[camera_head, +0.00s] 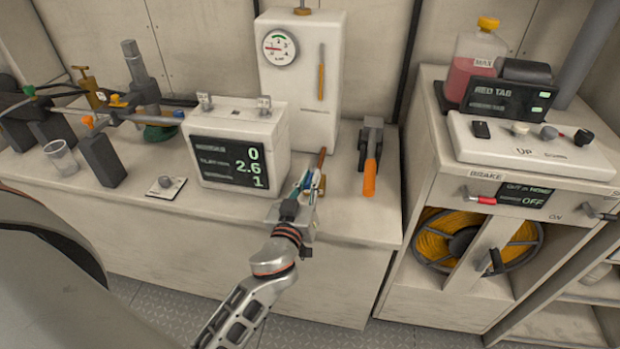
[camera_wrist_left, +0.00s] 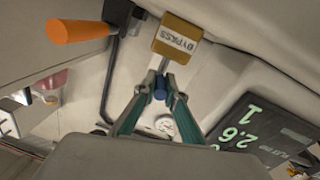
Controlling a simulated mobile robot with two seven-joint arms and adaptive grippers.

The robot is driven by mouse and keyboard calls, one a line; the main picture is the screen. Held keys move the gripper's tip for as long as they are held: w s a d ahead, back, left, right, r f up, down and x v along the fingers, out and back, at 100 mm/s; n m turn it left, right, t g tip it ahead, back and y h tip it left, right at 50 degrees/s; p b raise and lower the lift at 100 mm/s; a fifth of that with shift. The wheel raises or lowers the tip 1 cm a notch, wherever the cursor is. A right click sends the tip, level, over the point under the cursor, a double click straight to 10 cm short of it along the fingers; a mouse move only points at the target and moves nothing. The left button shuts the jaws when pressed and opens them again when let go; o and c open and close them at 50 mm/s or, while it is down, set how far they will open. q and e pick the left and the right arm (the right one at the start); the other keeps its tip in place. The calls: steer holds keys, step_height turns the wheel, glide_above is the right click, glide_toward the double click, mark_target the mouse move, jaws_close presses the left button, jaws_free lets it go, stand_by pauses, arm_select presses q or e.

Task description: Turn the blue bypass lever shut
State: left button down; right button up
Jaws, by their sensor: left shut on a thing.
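The blue bypass lever (camera_wrist_left: 160,93) shows as a small blue end between my left fingertips in the left wrist view. In the head view the lever is mostly covered by the gripper. My right gripper is not in view.
An orange-handled lever (camera_head: 369,180) stands close right of my left gripper. The white display box (camera_head: 240,115) is on its left, and a tall white panel with a round gauge (camera_head: 280,47) behind. A cabinet with a brake panel (camera_head: 520,185) stands at the right.

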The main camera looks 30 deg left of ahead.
arm_select(q)
steer(key=shift+a+r+m+h+p, duration=0.25)
steer(key=shift+m+h+p, duration=0.1)
steer(key=shift+h+p, duration=0.15)
steer(key=shift+a+r+m+h+p, duration=0.1)
steer(key=shift+r+m+h+p, duration=0.1)
steer(key=shift+m+h+p, duration=0.3)
steer(key=shift+a+m+h+p, duration=0.25)
steer(key=shift+h+p, duration=0.25)
steer(key=shift+h, duration=0.2)
steer(key=shift+a+m+h+p, duration=0.25)
steer(key=shift+m+h+p, duration=0.45)
steer(key=shift+h+p, duration=0.3)
steer(key=shift+w+a+f+m+h+p, duration=0.15)
steer(key=shift+m+h+p, duration=0.2)
steer(key=shift+h, duration=0.25)
steer(key=shift+s+a+m+h+p, duration=0.1)
steer(key=shift+m+h+p, duration=0.1)
steer(key=shift+m+h, duration=0.3)
steer(key=shift+w+a+f+m+g+h+p, duration=0.1)
steer(key=shift+m+g+h+p, duration=0.1)
steer(key=shift+h, duration=0.3)
steer(key=shift+s+a+f+m+g+h+p, duration=0.15)
steer(key=shift+m+h, duration=0.1)
steer(key=shift+h, duration=0.25)
steer(key=shift+w+r+m+g+h+p, duration=0.1)
steer(key=shift+w+m+g+h, duration=0.1)
steer(key=shift+h, duration=0.3)
